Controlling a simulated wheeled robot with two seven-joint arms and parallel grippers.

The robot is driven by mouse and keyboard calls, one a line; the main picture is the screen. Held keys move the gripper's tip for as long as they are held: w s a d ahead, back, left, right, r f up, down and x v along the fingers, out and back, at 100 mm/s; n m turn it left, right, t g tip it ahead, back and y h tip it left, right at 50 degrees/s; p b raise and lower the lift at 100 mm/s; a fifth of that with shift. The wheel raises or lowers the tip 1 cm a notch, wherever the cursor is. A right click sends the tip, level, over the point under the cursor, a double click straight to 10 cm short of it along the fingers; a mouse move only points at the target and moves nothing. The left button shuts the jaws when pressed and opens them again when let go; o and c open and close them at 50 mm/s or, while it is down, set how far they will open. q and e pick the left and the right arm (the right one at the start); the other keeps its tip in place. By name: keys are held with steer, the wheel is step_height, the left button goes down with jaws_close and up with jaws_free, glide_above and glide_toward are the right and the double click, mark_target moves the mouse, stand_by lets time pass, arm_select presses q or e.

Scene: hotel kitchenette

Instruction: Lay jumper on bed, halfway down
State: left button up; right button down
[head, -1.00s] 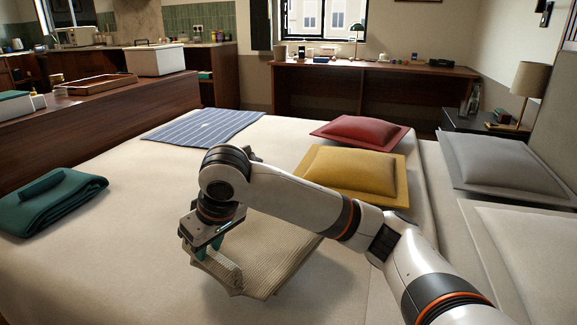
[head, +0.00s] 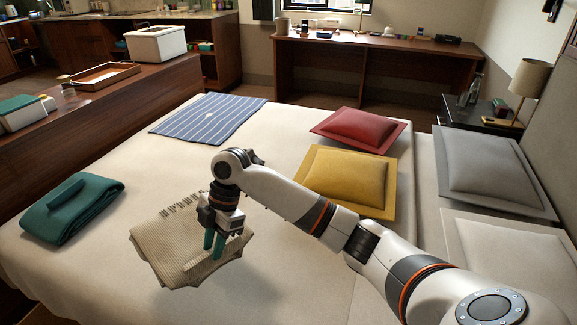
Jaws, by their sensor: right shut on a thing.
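The jumper (head: 165,248) is a beige ribbed knit, folded into a flat, roughly square bundle. It is over the near left part of the bed (head: 310,255), which has a cream cover. My right gripper (head: 213,252) points down with its green fingers shut on the jumper near its right side. A soft shadow lies on the cover to the right of the jumper; I cannot tell whether its underside touches the bed. My left gripper is not in view.
A folded green garment (head: 72,207) lies at the bed's left edge. A blue striped cloth (head: 208,118) lies at the far end. Red (head: 360,128) and yellow (head: 345,180) cushions lie to the right, near grey pillows (head: 487,168). Bare cover lies in the middle.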

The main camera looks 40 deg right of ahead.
mark_target(221, 267)
steer(key=shift+r+n, duration=0.15)
steer(key=shift+n, duration=0.25)
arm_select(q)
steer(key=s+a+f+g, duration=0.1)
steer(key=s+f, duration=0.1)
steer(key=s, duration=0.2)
arm_select(e)
steer(key=shift+f, duration=0.2)
step_height(221, 267, down, 5)
steer(key=shift+f+b, duration=0.15)
steer(key=shift+b, duration=0.2)
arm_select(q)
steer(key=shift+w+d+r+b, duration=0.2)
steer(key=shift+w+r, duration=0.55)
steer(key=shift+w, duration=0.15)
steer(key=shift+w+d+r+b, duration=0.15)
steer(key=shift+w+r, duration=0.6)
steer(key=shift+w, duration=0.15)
arm_select(e)
steer(key=shift+f, duration=2.3)
steer(key=c, duration=1.1)
jaws_free()
steer(key=shift+r, duration=0.1)
